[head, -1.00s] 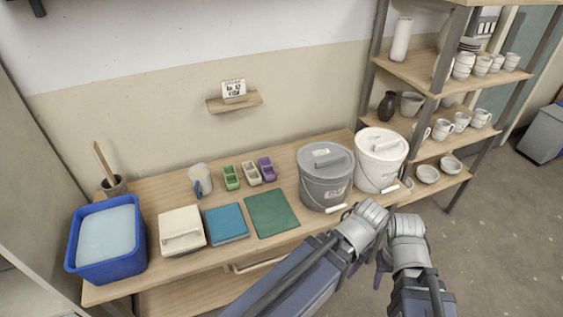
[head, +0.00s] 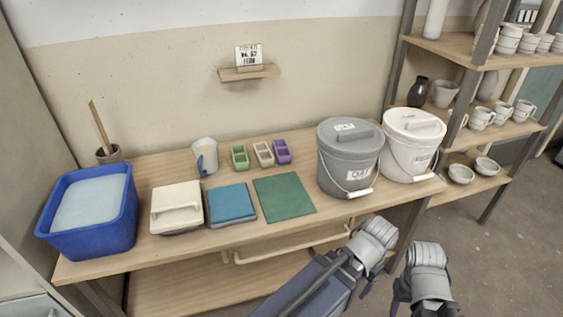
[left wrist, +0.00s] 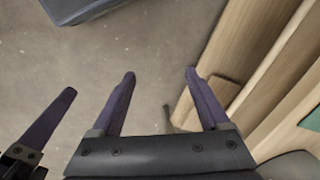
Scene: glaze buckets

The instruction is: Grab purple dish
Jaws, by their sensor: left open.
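The small purple dish (head: 282,152) stands at the back of the wooden table, at the right end of a row with a cream dish (head: 263,154) and a green dish (head: 240,157). My left gripper is at the front of the table, low and well apart from the dish; its fingers are mostly hidden in the head view. In the left wrist view my left gripper (left wrist: 160,76) is open and empty, over the floor beside the table edge. My right gripper (head: 396,296) is at the bottom right of the head view, its fingers barely showing.
A grey bucket (head: 349,158) and a white bucket (head: 412,145) stand right of the dishes. A green mat (head: 284,197), blue block (head: 231,204), white-lidded box (head: 176,207), mug (head: 204,157) and blue tub (head: 90,243) line the table. A shelf (head: 466,48) stands at right.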

